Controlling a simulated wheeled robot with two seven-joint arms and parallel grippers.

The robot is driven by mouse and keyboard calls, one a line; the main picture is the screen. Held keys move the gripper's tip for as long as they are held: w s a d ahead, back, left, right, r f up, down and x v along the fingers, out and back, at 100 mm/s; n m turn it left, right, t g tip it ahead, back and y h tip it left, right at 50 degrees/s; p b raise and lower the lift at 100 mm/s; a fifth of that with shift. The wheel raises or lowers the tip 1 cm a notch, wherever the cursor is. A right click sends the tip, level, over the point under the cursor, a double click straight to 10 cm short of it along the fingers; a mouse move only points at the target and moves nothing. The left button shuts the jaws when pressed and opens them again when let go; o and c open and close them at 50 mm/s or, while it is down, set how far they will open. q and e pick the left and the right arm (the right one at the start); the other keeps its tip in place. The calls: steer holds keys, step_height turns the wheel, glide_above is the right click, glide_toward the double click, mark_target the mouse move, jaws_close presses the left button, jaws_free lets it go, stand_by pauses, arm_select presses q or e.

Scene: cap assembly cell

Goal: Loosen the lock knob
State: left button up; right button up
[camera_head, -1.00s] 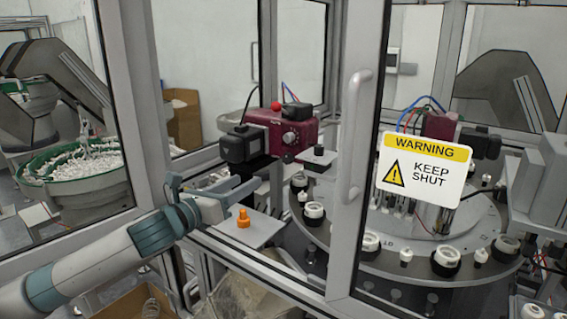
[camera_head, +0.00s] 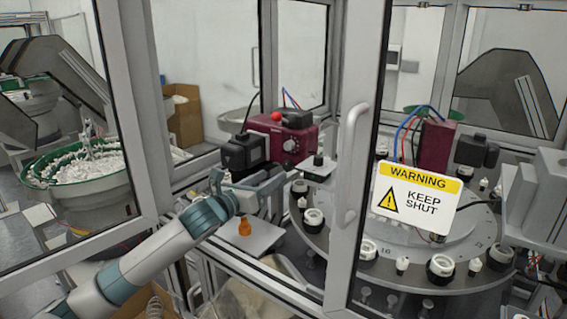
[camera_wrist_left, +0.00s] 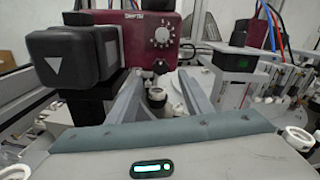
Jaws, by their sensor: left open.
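My left gripper (camera_head: 262,183) reaches through the open front of the cell, open and empty. In the left wrist view its two fingers (camera_wrist_left: 160,84) stand apart and point at the maroon unit (camera_wrist_left: 155,40). That unit carries a round pale dial knob (camera_wrist_left: 163,37), which lies beyond the fingertips, apart from them. In the head view the maroon unit (camera_head: 275,140) has a red button (camera_head: 277,116) on top and the dial (camera_head: 290,145) on its front. A small black knob (camera_head: 318,159) stands on a grey plate. I cannot tell which is the lock knob. My right gripper is out of view.
A black block (camera_head: 243,152) juts out close to the left gripper. An orange piece (camera_head: 245,222) sits on a grey plate below the gripper. A door with a warning sign (camera_head: 417,200) stands to the right, and a turntable (camera_head: 340,262) with several caps lies behind it.

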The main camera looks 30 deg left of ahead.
mark_target(286, 167)
arm_select(q)
steer(key=w, duration=0.2)
steer(key=w+p, duration=0.2)
steer(key=w, duration=0.1)
steer(key=shift+w+d+r, duration=0.1)
steer(key=shift+w+d, duration=0.2)
steer(key=shift+d, duration=0.1)
steer(key=shift+w+d+p, duration=0.15)
steer(key=shift+w+p, duration=0.25)
steer(key=shift+w, duration=0.45)
steer(key=c, duration=1.1)
steer(key=shift+o, duration=0.2)
